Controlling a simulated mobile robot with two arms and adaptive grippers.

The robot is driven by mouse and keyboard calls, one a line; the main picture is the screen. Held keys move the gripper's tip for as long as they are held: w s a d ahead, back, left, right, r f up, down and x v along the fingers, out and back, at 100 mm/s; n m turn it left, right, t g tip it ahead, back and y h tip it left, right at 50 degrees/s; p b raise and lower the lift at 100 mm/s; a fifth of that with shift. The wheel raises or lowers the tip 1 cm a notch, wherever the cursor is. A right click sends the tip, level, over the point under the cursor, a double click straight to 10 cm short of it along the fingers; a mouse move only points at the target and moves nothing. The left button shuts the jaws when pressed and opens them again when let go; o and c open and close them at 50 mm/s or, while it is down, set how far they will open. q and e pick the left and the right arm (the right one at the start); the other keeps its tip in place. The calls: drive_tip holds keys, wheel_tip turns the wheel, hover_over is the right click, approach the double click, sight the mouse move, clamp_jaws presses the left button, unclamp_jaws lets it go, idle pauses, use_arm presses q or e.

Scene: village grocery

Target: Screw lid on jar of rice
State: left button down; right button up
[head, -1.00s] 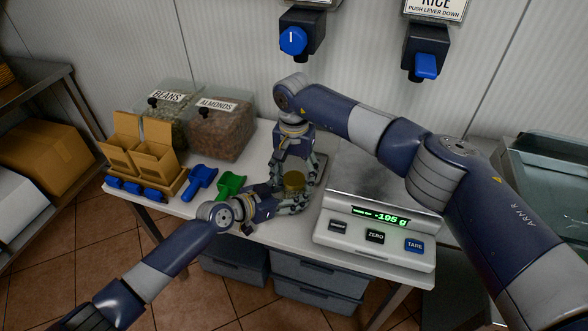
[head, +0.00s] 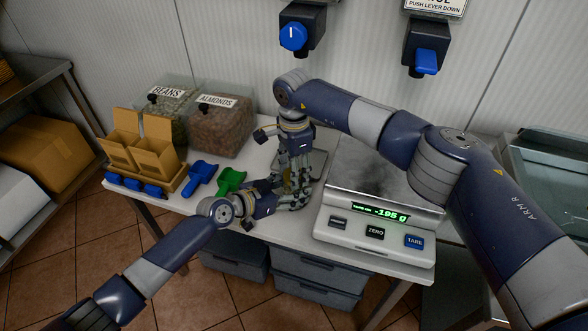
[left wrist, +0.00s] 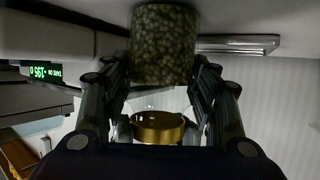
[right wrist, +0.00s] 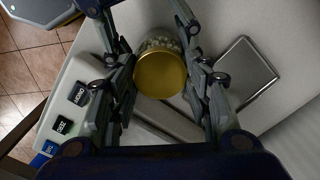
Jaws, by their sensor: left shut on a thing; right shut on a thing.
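The jar (left wrist: 163,45) with dark speckled contents stands on the table between my left gripper's (left wrist: 163,75) fingers, which are shut on it. A gold lid (right wrist: 160,73) sits between my right gripper's (right wrist: 160,65) fingers, which are shut on it from above. The lid (left wrist: 158,127) also shows in the left wrist view, in line with the jar. I cannot tell whether it is seated on the rim.
A scale (head: 350,222) reading -195 g stands just right of the grippers. A metal tray (right wrist: 245,75) lies behind the jar.

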use_arm(q)
drive_tip(key=shift+f, duration=0.1)
use_arm(e)
drive_tip(key=m, duration=0.7)
drive_tip(key=shift+m, duration=0.3)
drive_tip(key=m, duration=0.5)
drive_tip(key=shift+f, duration=0.1)
drive_tip(key=m, duration=0.5)
drive_tip(key=shift+m, duration=0.4)
drive_tip(key=m, duration=0.6)
drive_tip(key=o, duration=1.2)
drive_tip(key=shift+c, duration=0.2)
drive_tip(key=shift+r, duration=2.3)
